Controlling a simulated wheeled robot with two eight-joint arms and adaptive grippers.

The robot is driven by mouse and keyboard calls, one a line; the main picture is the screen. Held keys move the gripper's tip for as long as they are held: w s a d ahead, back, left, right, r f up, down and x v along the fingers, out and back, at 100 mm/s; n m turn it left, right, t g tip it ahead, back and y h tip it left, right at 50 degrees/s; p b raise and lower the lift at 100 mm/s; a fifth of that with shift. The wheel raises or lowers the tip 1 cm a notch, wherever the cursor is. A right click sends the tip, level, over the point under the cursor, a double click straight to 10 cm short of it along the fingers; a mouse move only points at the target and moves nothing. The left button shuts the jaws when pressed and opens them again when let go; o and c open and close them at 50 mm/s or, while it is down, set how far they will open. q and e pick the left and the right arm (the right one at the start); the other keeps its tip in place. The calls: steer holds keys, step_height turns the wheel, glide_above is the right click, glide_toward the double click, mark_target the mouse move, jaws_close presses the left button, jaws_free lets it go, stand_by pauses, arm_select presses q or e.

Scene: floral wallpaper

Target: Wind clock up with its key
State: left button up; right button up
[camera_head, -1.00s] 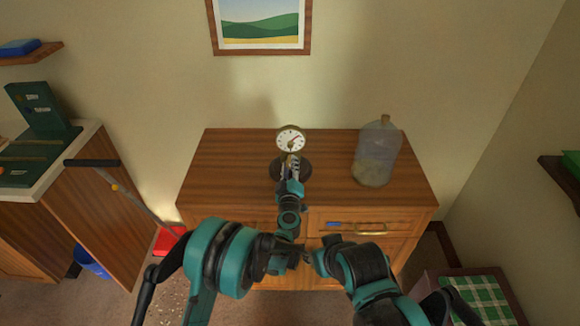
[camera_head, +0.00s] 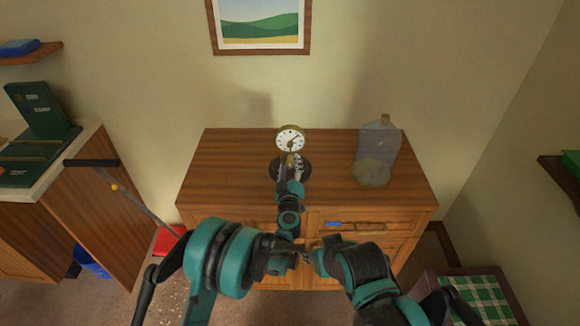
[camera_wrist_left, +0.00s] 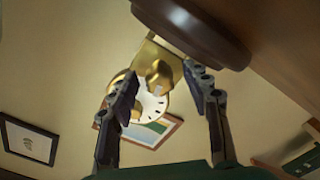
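The clock (camera_head: 290,138) stands on the wooden cabinet. It has a round white face in a brass rim and a dark round base (camera_head: 305,168). In the left wrist view its dark base (camera_wrist_left: 200,30) is at the top and its white face (camera_wrist_left: 152,107) is below. A brass key-like knob (camera_wrist_left: 159,76) shows in front of the face. My left gripper (camera_head: 292,160) is at the clock. Its two fingers (camera_wrist_left: 160,82) are apart, one on each side of the brass knob, with a gap visible. My right arm reaches in from the right; its fingers cannot be made out.
A clear jug (camera_head: 376,155) stands on the cabinet top (camera_head: 235,165), right of the clock. The cabinet top left of the clock is bare. A counter with a green case (camera_head: 40,108) is at left, and a cane (camera_head: 130,190) leans beside it.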

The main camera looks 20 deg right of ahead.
arm_select(q)
steer(key=v, duration=1.2)
